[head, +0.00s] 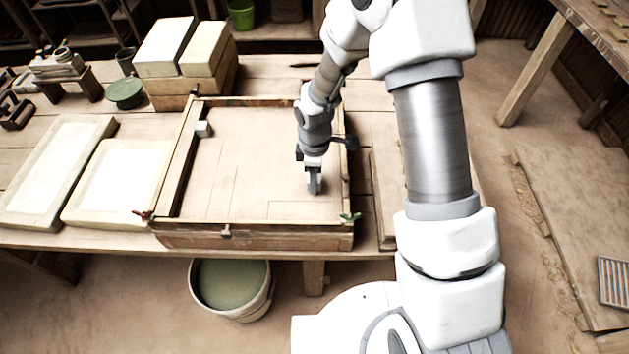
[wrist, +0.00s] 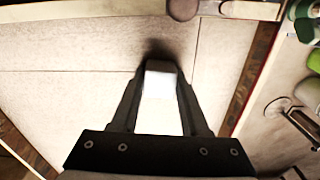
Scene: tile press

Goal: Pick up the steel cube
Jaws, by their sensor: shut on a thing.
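My gripper (head: 314,188) is low over the right part of the shallow wooden tray, pointing down. In the wrist view its two fingers (wrist: 160,78) are closed on the steel cube (wrist: 160,84), a small pale grey block between the tips. Its material is hard to tell in the glare. In the head view the fingers mostly hide it. A dark shadow lies right by the fingertips, so it is close to the tray floor; whether it touches is unclear. A second pale grey block (head: 203,129) sits by the tray's left rail, apart from my gripper.
The wooden tray (head: 250,240) has raised rails, with a red clamp (head: 142,214) and a green clamp (head: 350,218) at its front corners. White slabs (head: 118,180) lie left. Stacked blocks (head: 165,47) and a green dish (head: 124,92) stand behind. The tray's middle is clear.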

